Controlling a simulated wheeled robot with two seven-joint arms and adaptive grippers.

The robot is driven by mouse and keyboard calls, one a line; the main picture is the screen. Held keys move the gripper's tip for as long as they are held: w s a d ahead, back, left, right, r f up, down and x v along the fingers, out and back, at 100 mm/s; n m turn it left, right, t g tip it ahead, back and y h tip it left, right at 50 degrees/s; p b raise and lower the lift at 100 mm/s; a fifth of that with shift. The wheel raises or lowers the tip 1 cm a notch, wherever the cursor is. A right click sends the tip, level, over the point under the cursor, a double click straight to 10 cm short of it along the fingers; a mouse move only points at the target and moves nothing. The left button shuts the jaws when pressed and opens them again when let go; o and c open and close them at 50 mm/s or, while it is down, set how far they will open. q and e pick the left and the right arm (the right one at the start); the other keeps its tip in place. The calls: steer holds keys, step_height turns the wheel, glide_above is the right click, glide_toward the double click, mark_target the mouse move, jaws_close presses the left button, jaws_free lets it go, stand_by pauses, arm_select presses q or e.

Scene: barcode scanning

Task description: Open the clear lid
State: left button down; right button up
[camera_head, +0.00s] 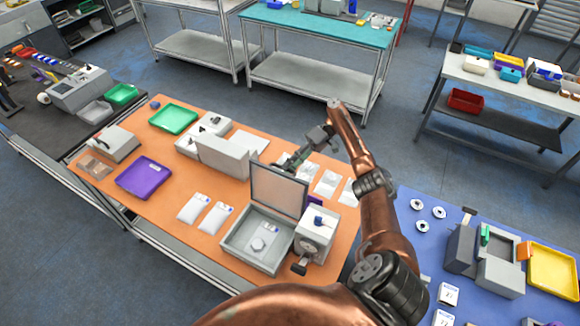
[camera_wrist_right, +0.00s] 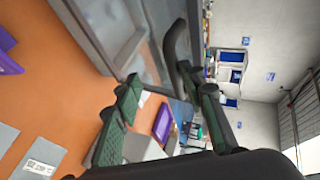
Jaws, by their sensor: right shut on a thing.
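The clear lid (camera_head: 278,190) stands raised, near upright, at the back of a grey box (camera_head: 232,236). A small white packet (camera_head: 260,243) lies inside the box. My right gripper (camera_head: 290,163) is at the lid's top edge, reaching from behind and shut on it. In the right wrist view the two dark green fingers of the gripper (camera_wrist_right: 152,88) sit at the edge of the see-through lid (camera_wrist_right: 115,28). The exact contact is partly hidden. My left gripper is in neither view.
A white device (camera_head: 318,232) stands right beside the box. White packets (camera_head: 193,208) lie to its left, near a purple tray (camera_head: 144,177) and a green tray (camera_head: 173,118). A white upright panel (camera_head: 222,158) stands left of the lid. Bare orange table lies front left.

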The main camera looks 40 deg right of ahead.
step_height(320, 180, up, 10)
stand_by(0.5)
steer(key=shift+a, duration=0.1)
stand_by(0.4)
